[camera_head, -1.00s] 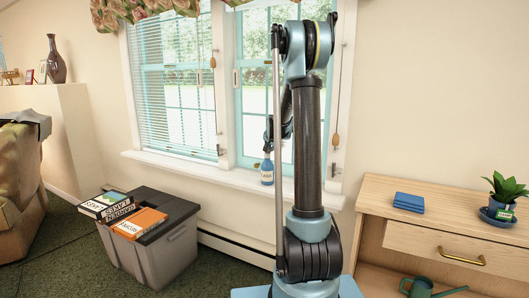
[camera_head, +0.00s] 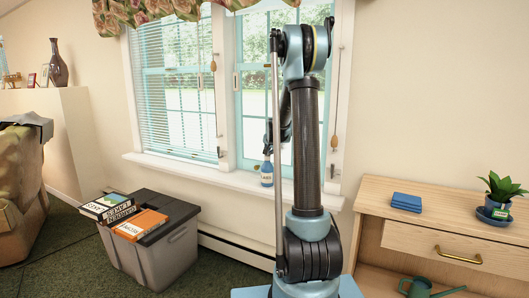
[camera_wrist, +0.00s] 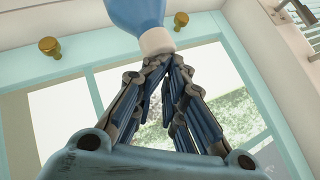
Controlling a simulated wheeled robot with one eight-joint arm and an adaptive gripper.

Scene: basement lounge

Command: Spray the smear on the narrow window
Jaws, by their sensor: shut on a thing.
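A blue spray bottle (camera_head: 267,175) with a pale label hangs upright in front of the window sill in the head view. Its blue body (camera_wrist: 135,12) and white collar (camera_wrist: 155,41) show at the top of the wrist view. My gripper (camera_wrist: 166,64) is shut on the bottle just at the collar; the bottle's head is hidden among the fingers. In the head view my gripper (camera_head: 267,149) is partly hidden by my arm. The window (camera_head: 253,100) with teal frame is behind them, partly covered by my arm. I cannot make out a smear on the glass.
A grey storage bin (camera_head: 175,251) with books stands below the window at left. At right a wooden cabinet (camera_head: 375,192) bears blue cloths (camera_head: 407,202) and a potted plant (camera_head: 499,190). A pull cord (camera_head: 334,110) hangs beside the window. The sill (camera_head: 195,169) is clear.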

